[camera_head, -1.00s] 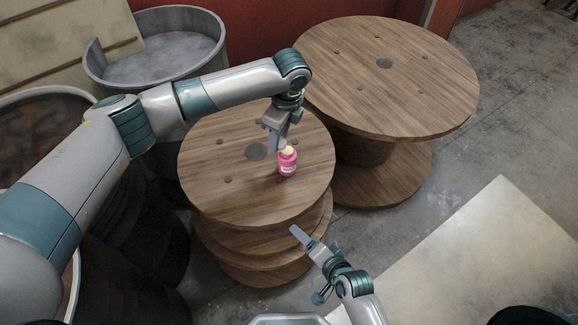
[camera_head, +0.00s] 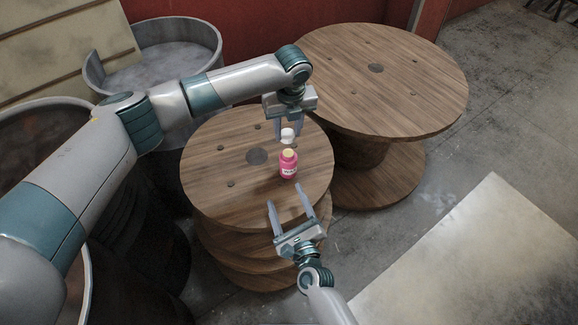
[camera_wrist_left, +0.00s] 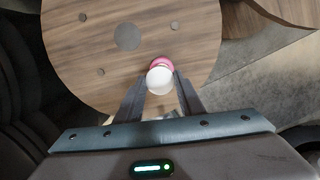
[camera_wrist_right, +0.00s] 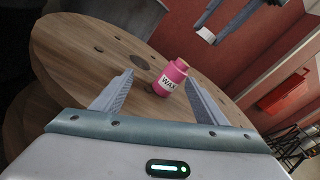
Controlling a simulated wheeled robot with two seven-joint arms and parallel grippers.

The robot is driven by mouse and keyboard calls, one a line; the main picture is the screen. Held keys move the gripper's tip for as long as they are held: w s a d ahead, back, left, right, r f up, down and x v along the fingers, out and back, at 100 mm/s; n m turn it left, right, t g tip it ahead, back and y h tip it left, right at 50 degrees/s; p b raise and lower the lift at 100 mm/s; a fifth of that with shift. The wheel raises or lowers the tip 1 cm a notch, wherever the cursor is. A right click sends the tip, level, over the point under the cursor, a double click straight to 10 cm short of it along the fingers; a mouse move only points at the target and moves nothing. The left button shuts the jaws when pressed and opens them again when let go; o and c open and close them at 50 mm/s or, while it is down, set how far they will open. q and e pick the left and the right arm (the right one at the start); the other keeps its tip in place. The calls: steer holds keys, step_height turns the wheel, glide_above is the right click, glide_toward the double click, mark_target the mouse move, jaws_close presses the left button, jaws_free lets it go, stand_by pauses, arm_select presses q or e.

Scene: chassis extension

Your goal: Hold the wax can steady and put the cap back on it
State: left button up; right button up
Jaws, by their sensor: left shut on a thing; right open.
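The pink wax can (camera_head: 288,167) stands upright on the near wooden spool (camera_head: 215,180), its pale yellowish top uncovered. Its WAX label shows in the right wrist view (camera_wrist_right: 172,77). My left gripper (camera_head: 288,131) is shut on the white cap (camera_head: 288,136) and holds it above the can, apart from it. In the left wrist view the cap (camera_wrist_left: 159,81) hides most of the can (camera_wrist_left: 160,63). My right gripper (camera_head: 290,203) is open and empty on the near side of the can, fingers pointing toward it. The can lies beyond the fingertips in the right wrist view.
A larger wooden spool (camera_head: 400,75) stands behind to the right. Grey drums (camera_head: 150,65) stand at the left. A pale flat sheet (camera_head: 475,260) lies on the floor at right. The spool top around the can is clear.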

mark_target(289, 166)
arm_select(q)
steer(key=shift+s, duration=0.1)
arm_select(e)
steer(key=m, duration=0.1)
steer(key=m+h, duration=0.1)
steer(key=m, duration=0.1)
steer(key=w+m+t+h, duration=0.1)
steer(key=shift+w+d+m, duration=0.1)
steer(key=shift+d+m, duration=0.15)
steer(key=shift+m, duration=0.05)
arm_select(q)
steer(key=shift+d+m, duration=0.1)
steer(key=shift+m, duration=0.2)
arm_select(e)
steer(key=shift+w+d+f+m+t+h, duration=0.15)
steer(key=shift+m+h, duration=0.15)
steer(key=shift+m, duration=0.25)
steer(key=shift+w+d+m+t+h, duration=0.1)
steer(key=shift+d+m+h, duration=0.15)
steer(key=shift+m, duration=0.35)
steer(key=shift+w+d+f+m+t+h, duration=0.1)
steer(key=shift+m+h, duration=0.25)
steer(key=shift+m, duration=0.2)
steer(key=shift+w+a, duration=0.15)
steer(key=shift+w, duration=1.85)
steer(key=shift+w+a, duration=0.15)
steer(key=shift+w, duration=1.8)
steer(key=shift+w+a, duration=0.15)
steer(key=shift+w, duration=1.85)
steer(key=shift+c, duration=0.7)
